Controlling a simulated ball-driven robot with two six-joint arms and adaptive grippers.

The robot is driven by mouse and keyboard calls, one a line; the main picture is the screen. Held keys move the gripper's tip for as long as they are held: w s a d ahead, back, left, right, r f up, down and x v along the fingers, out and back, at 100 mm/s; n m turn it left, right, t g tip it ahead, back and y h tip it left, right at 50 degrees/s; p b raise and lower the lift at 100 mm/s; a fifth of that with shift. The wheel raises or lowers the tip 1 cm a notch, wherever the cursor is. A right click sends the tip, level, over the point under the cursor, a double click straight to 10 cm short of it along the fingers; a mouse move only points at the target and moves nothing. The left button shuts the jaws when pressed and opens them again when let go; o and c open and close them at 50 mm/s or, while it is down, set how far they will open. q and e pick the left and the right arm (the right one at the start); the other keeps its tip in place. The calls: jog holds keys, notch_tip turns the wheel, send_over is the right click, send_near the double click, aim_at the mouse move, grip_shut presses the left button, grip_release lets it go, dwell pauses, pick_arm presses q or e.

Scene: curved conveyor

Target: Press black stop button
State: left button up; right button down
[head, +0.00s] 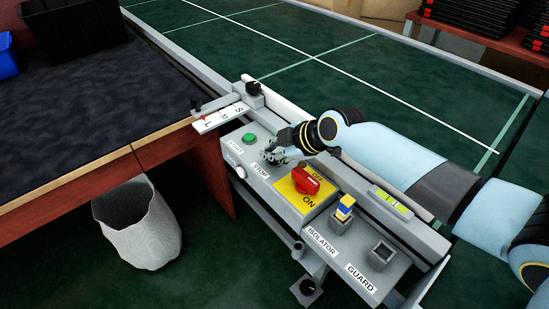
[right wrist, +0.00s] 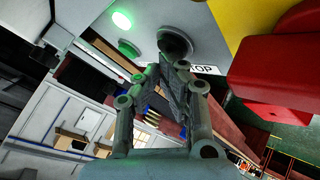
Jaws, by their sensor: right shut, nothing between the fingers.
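The control panel (head: 318,225) carries a green start button (head: 249,138) and a STOP label (head: 260,170). My right gripper (head: 272,157) is shut and empty, with its tips down over the panel just above the STOP label. In the head view it hides the stop button. In the right wrist view the black round stop button (right wrist: 175,40) shows just beyond the shut fingertips (right wrist: 170,66), next to the STOP label (right wrist: 203,69). The tips are very near the button; I cannot tell whether they touch it. My left gripper is not in view.
A red isolator switch (head: 306,180) on a yellow plate stands close to the right of my gripper. A yellow-and-blue key block (head: 345,206) and an empty square socket (head: 381,254) lie farther right. The green conveyor belt (head: 300,45) runs behind; a dark table (head: 80,110) is at left.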

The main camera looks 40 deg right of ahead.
jog(key=shift+f, duration=0.25)
jog(key=shift+r, duration=0.1)
dwell(0.4)
jog(key=shift+r+p, duration=0.55)
jog(key=shift+r, duration=0.2)
notch_tip(320, 180, up, 5)
jog(key=p, duration=0.4)
jog(key=shift+f, duration=0.1)
dwell(0.7)
